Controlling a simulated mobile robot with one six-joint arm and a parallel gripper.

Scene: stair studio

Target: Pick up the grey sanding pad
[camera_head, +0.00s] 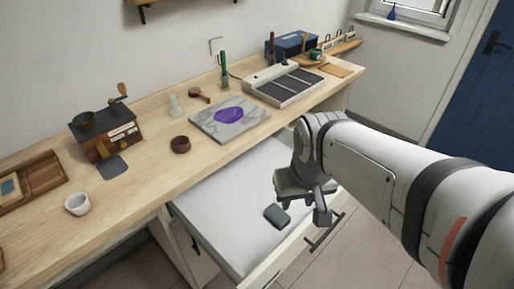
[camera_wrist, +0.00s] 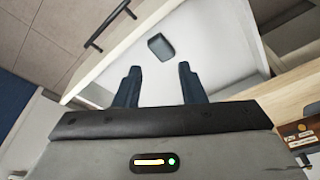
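The grey sanding pad (camera_head: 277,216) is a small dark grey block lying flat on the white bottom of an open drawer (camera_head: 215,205). It also shows in the wrist view (camera_wrist: 161,47), beyond my fingertips and roughly between their lines. My gripper (camera_head: 303,207) is over the drawer, just right of the pad in the head view. In the wrist view my gripper (camera_wrist: 160,72) has its two dark fingers spread apart with nothing between them. A gap shows between the fingertips and the pad.
The drawer's front panel with a dark handle (camera_head: 325,232) lies close to my gripper. The workbench top (camera_head: 150,185) above the drawer holds a coffee grinder (camera_head: 106,138), a white cup (camera_head: 77,204), a grey board with a purple patch (camera_head: 230,118) and a tray unit (camera_head: 284,84). The drawer is otherwise empty.

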